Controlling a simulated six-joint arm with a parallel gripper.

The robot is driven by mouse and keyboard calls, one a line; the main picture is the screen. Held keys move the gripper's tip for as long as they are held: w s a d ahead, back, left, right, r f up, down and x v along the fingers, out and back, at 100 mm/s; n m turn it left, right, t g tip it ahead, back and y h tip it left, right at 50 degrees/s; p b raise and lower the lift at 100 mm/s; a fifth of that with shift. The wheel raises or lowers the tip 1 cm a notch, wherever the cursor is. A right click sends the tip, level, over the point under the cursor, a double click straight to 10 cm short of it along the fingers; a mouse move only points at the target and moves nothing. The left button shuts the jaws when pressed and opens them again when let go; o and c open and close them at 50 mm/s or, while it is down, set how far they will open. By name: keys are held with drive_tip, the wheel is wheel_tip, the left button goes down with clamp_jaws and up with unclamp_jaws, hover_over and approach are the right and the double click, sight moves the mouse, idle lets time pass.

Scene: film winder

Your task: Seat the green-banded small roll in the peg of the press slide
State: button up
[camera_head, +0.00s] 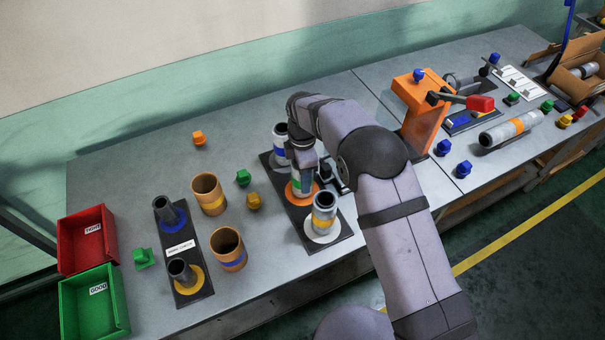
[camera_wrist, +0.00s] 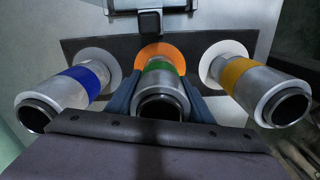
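The green-banded small roll (camera_wrist: 160,82) stands at the orange disc (camera_wrist: 162,50) of a black board, between blue- and yellow-banded rolls. My gripper (camera_wrist: 160,88) has one finger on each side of it, with no gap visible, and appears shut on it. In the head view the roll (camera_head: 297,183) shows partly below my gripper (camera_head: 303,168). I cannot tell whether it is lifted off the disc. The orange press (camera_head: 417,122) stands further right, with a red-ended lever (camera_head: 480,103) and a blue plate (camera_head: 472,121) at its foot. I cannot make out the slide's peg.
The blue-banded roll (camera_wrist: 83,82) and yellow-banded roll (camera_wrist: 247,78) stand close on either side. A black board (camera_head: 189,282) with two dark posts, brown cups (camera_head: 209,194), and red (camera_head: 81,242) and green (camera_head: 92,305) bins are left. Blue knobs (camera_head: 462,169) lie before the press.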

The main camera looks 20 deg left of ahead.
drive_tip(key=o, duration=0.4)
drive_tip(key=c, duration=0.3)
drive_tip(key=shift+r, duration=0.1)
drive_tip(key=shift+r+p, duration=0.35)
drive_tip(key=shift+r, duration=0.05)
drive_tip(key=shift+r, duration=0.35)
drive_tip(key=shift+r+p, duration=0.75)
wheel_tip(320, 180, up, 3)
drive_tip(key=shift+f+p, duration=0.1)
drive_tip(key=shift+p, duration=0.85)
